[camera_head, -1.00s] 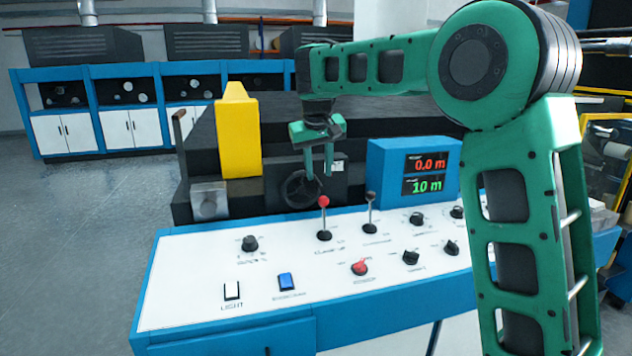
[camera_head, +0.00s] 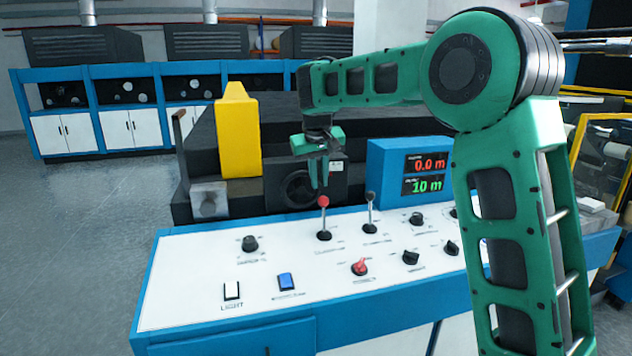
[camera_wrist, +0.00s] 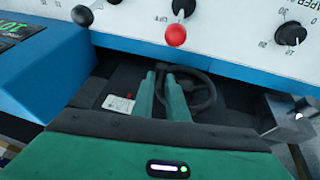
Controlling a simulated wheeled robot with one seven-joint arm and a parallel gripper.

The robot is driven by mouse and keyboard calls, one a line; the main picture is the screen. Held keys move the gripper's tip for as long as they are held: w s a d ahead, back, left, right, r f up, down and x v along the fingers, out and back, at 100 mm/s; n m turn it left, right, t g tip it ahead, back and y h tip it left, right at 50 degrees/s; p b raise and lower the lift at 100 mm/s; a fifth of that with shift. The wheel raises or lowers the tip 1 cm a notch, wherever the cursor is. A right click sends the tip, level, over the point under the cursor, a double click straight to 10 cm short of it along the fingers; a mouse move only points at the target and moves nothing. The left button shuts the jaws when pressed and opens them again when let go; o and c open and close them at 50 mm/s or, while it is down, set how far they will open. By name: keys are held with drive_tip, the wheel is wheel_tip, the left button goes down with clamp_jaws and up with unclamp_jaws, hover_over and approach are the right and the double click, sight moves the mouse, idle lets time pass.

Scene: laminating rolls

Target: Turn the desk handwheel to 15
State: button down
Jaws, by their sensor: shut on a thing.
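The dark desk handwheel (camera_head: 297,188) is on the front of the black machine, just behind the control desk. It shows in the wrist view as a spoked black wheel (camera_wrist: 204,97). My gripper (camera_head: 318,187) points down at the wheel's right side, its two green fingers close together. In the wrist view my gripper (camera_wrist: 162,70) is shut on the wheel's rim, at the side nearer the display. The fingers hide part of the rim. No scale number on the wheel is readable.
A display box (camera_head: 415,172) reads 0.0 m in red and 10 m in green. A red-knobbed lever (camera_head: 324,203) and a black-knobbed lever (camera_head: 370,198) stand close in front of the gripper. Several knobs and switches cover the white desk (camera_head: 190,285). A yellow block (camera_head: 237,135) stands left.

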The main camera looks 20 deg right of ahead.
drive_tip(key=shift+d+f, duration=0.15)
drive_tip(key=shift+f, duration=0.1)
idle(0.5)
drive_tip(key=shift+d+f+y, duration=0.25)
drive_tip(key=shift+d+y, duration=0.1)
drive_tip(key=shift+y, duration=0.45)
drive_tip(key=f+y, duration=0.1)
drive_tip(key=y, duration=0.1)
drive_tip(key=d+f+m+y, duration=0.1)
drive_tip(key=f+y, duration=0.1)
drive_tip(key=y, duration=0.1)
drive_tip(key=shift+d, duration=0.1)
drive_tip(key=shift+f+m+y, duration=0.4)
drive_tip(key=shift+f+y, duration=0.05)
drive_tip(key=shift+y, duration=0.65)
drive_tip(key=c, duration=1.7)
unclamp_jaws()
drive_tip(key=shift+c, duration=0.2)
